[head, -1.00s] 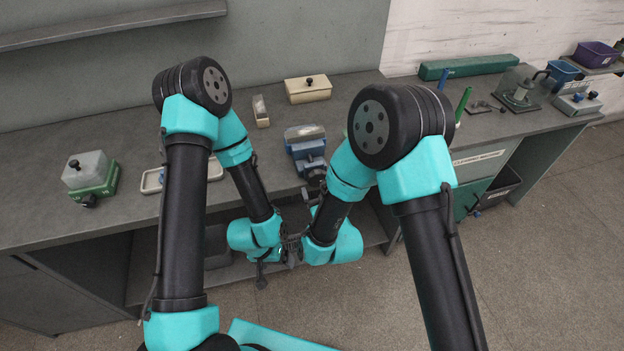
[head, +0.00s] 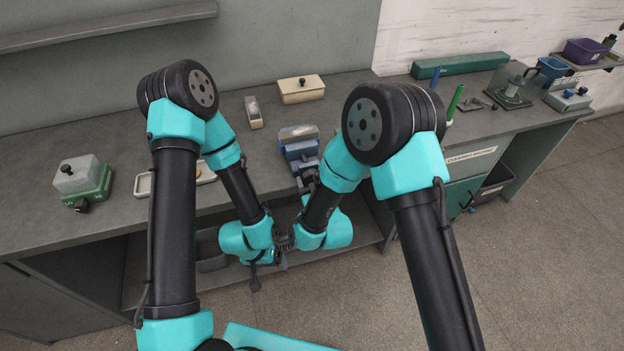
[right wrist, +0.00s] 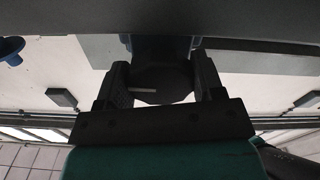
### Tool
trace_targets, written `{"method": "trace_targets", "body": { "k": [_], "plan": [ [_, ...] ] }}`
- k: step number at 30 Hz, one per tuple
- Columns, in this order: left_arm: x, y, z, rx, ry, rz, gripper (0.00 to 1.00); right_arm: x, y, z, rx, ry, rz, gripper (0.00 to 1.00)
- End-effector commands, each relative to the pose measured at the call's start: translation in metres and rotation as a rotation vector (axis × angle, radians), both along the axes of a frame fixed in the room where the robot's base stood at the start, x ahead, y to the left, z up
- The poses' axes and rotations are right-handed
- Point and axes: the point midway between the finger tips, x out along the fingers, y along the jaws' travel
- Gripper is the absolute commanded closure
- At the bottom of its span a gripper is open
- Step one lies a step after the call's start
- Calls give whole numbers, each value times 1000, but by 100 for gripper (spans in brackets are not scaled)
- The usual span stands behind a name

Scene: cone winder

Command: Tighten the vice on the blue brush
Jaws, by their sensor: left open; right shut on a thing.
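The blue vice (head: 300,152) stands at the bench's front edge, with a light grey block at its top. I cannot make out a blue brush in its jaws. In the right wrist view my right gripper (right wrist: 158,84) is shut on a dark, rounded part, seemingly the vice's handle, with a blue part of the vice beyond it. In the head view this gripper (head: 309,184) is mostly hidden by its own arm, just in front of the vice. My left gripper (head: 254,278) is open, low in front of the bench, apart from the vice.
A small grey-and-cream block (head: 253,112) and a cream box (head: 301,89) lie behind the vice. A green-based device (head: 84,185) and a pale tray (head: 143,186) are at left.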

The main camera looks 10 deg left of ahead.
Motion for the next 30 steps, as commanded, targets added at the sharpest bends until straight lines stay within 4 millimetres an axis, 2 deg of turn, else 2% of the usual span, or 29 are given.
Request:
{"method": "trace_targets", "body": {
  "k": [1,4,5,14,30],
  "plan": [
    [0,0,0,0,0,0,13,0,0,0,0,0,0,52],
    [0,0,0,0,0,0,13,0,0,0,0,0,0,62],
    [0,0,0,0,0,0,13,0,0,0,0,0,0,62],
    [0,0,0,0,0,0,13,0,0,0,81,46,0,62],
    [0,0,0,0,0,0,13,0,1,0,420,243,1,62]
  ]
}}
